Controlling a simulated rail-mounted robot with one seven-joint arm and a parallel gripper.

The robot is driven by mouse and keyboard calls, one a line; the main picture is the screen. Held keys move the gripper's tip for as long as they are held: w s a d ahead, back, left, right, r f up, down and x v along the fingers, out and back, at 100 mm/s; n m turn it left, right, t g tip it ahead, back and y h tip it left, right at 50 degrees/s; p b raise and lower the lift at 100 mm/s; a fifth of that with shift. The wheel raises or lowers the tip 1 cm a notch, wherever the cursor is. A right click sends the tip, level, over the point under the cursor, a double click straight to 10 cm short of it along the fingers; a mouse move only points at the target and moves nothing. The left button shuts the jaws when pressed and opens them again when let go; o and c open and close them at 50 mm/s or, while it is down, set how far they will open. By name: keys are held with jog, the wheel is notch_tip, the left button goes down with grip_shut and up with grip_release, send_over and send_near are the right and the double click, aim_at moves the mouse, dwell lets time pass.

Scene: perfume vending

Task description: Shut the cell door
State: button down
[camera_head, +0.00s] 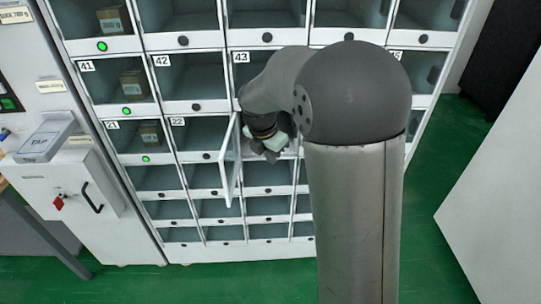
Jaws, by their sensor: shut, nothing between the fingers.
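A cell door (230,160) with a white frame and a clear pane stands swung out from the locker front, in the row below cell 43 and right of cell 22. My gripper (272,152) is just to the right of this door, in front of the open cell. The inside of the cell is largely hidden behind my arm.
The white locker wall (183,112) has several rows of cells. Boxes sit in the left column, such as the one in cell 41 (132,84), beside green lights. A white panel with a payment terminal (45,139) and black handle is left. Green floor lies below; a white surface (500,200) is right.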

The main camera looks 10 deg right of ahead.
dwell(0.5)
jog(key=v, duration=1.7)
jog(key=m+g+p, duration=0.1)
jog(key=m, duration=0.5)
send_over(232, 159)
jog(key=s+a, duration=0.2)
jog(key=a, duration=0.1)
notch_tip(232, 159, down, 3)
jog(key=w+a+f+m+g, duration=0.1)
jog(key=a+f+m+g, duration=0.1)
jog(key=a+f+m, duration=0.4)
jog(key=s+d+f+n+p, duration=0.1)
jog(key=d+f, duration=0.3)
jog(key=f, duration=0.4)
jog(key=shift+s+d+p, duration=0.4)
jog(key=shift+s+p, duration=0.05)
jog(key=shift+p, duration=0.15)
jog(key=shift+t, duration=0.3)
